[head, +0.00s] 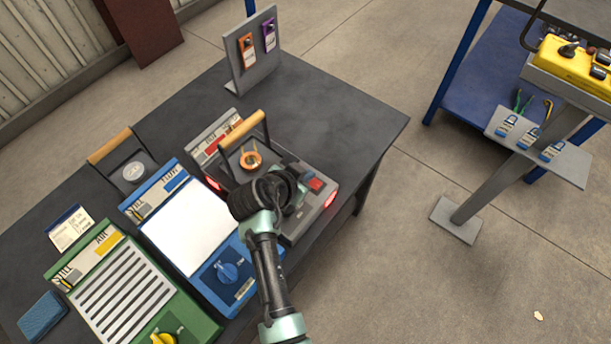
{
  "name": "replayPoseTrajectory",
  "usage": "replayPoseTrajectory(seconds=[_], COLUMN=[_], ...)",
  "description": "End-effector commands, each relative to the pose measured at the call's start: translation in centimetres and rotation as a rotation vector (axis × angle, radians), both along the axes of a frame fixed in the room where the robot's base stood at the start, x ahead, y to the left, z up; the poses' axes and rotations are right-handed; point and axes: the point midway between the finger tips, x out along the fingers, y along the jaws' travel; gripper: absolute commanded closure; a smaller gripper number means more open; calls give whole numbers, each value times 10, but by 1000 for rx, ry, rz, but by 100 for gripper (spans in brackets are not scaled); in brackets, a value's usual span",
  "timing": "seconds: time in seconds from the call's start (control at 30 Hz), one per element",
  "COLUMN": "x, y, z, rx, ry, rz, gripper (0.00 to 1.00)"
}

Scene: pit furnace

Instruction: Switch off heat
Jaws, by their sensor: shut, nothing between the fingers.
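The pit furnace, a grey unit (217,135), stands on the dark table. It has a wooden-handled bail (243,128) and an orange-rimmed round opening (250,160). A red switch (316,184) sits on its right part. Red glows show on its left side (213,183) and right end (331,198). My gripper (298,192) is over the right part of the unit, close to the red switch, with its fingers shut and empty. I cannot tell whether it touches the switch. My arm and wrist hide the unit's front middle.
Left of the furnace are a blue unit with a white plate (190,225) and blue knob, and a green ribbed unit (122,300) with a yellow knob. A tag stand (252,60) is behind. A grey post stand (480,190) is at right. The table's right end is clear.

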Motion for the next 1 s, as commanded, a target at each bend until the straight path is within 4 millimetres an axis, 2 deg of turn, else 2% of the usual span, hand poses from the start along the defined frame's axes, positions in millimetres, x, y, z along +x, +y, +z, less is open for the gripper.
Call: replayPoseTrajectory(seconds=[0.13,0.53,0.67,1.0], x=[1,1,2,1], y=[1,2,3,2], z=[-11,-13,-22,-20], rx=[-1,0,0,-2], ry=[0,-1,-1,4], rz=[1,1,1,0], gripper=[100,100,100,100])
